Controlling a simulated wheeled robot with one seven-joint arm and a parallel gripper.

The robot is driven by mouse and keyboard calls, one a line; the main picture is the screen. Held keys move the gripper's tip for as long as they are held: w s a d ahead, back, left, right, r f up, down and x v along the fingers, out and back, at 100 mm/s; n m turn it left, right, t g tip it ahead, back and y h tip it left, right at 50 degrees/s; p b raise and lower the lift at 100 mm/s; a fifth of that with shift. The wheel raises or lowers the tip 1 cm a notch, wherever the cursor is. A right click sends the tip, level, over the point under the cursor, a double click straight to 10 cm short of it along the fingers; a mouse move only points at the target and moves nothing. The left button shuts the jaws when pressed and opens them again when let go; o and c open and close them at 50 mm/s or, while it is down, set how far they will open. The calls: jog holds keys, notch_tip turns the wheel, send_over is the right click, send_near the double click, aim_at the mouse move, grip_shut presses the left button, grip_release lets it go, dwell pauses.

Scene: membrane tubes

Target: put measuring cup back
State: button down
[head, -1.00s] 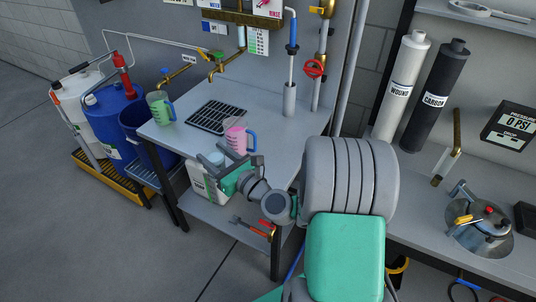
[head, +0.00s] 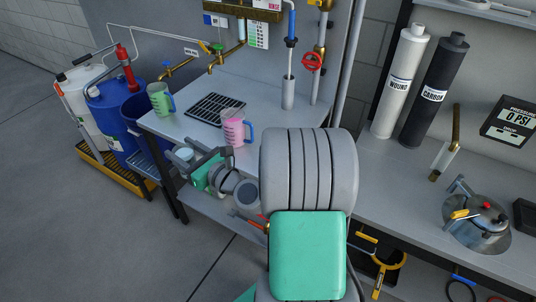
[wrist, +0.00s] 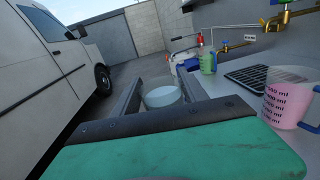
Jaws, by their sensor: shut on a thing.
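My gripper (head: 192,160) is left of the bench's front edge, with its fingers on either side of a small whitish round cup (head: 183,155). In the wrist view the cup (wrist: 162,97) sits between the two fingers (wrist: 160,88), and its lower part is hidden by my gripper body. I cannot make out marks or a handle on it. A clear measuring cup with pink contents and a blue handle (head: 233,131) stands on the bench; its ml marks show in the wrist view (wrist: 287,97). A green cup (head: 160,100) stands at the bench's far left corner.
A black drain grate (head: 208,108) lies between the two standing cups on the grey bench (head: 180,128). Brass taps (head: 215,62) overhang the back. Blue (head: 108,105) and white (head: 80,90) drums stand left. A lower shelf (head: 215,207) is under the bench.

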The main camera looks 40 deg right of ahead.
jog(key=s+d+r+m+h+b, duration=0.1)
jog(key=s+d+m+h+b, duration=0.4)
jog(key=d, duration=0.6)
jog(key=s+d+r+m+h+b, duration=0.1)
jog(key=s+d+h+b, duration=0.4)
jog(key=d, duration=0.6)
jog(key=shift+y, duration=0.6)
jog(key=shift+w+d+f+b, duration=0.1)
jog(key=shift+w+d+f, duration=1.45)
jog(key=shift+f, duration=0.55)
jog(key=shift+w+d+f+b, duration=0.15)
jog(key=shift+w+d+f, duration=1.4)
jog(key=shift+f, duration=0.6)
jog(key=shift+w+d+f+b, duration=0.1)
jog(key=shift+w+d+f, duration=1.25)
jog(key=shift+w+f, duration=0.55)
jog(key=shift+s+f, duration=0.2)
jog(key=shift+f, duration=0.05)
jog(key=shift+f, duration=0.15)
jog(key=c, duration=0.6)
grip_release()
